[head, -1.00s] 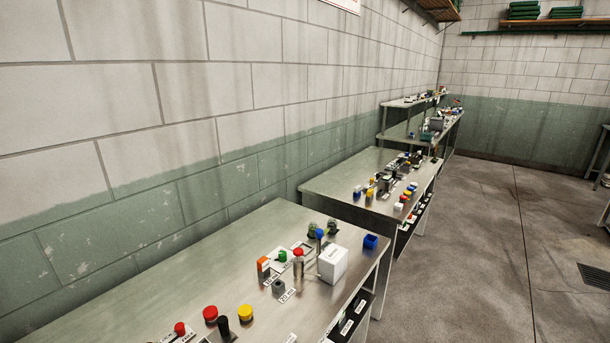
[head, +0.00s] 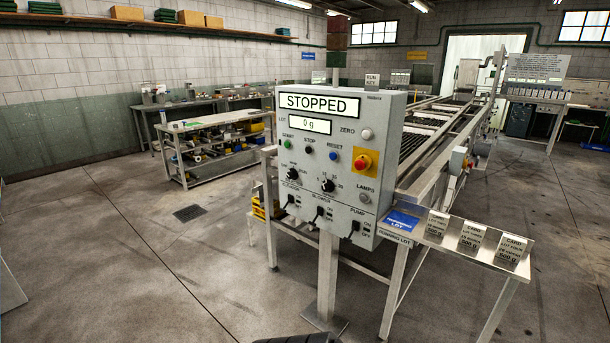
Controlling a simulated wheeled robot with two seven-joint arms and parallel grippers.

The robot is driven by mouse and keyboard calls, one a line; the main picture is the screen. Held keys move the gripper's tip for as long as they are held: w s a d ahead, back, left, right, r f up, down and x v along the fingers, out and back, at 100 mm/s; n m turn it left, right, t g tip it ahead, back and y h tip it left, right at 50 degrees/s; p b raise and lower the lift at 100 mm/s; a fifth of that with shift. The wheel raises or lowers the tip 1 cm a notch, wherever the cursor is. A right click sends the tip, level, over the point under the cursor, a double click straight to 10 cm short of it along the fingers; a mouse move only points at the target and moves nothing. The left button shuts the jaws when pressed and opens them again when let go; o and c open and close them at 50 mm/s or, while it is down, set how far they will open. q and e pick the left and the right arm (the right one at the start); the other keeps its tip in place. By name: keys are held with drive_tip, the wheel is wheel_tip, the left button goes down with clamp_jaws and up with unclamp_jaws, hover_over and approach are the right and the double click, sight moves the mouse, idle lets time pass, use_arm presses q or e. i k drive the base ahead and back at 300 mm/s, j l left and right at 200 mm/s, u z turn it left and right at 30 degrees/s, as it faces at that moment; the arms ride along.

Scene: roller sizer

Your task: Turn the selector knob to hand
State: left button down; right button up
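In the head view a grey control box (head: 375,122) stands on a post, its front facing me. On its front are two black knobs with pale marks. The left knob (head: 292,174) has small position labels around it, one resembling OFF; I cannot clearly read the others or tell where it points. The right knob (head: 328,185) has a numbered scale and sits above the word BLOWER. Neither of my grippers is in view.
The box display (head: 319,104) reads STOPPED, the one below 0 g. A red-and-yellow stop button (head: 362,161) and several toggle switches share the panel. A roller conveyor (head: 425,135) runs behind. A steel shelf (head: 455,236) with cards juts out right. Floor in front is open.

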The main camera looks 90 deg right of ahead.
sight(292, 174)
drive_tip(key=z, duration=2.65)
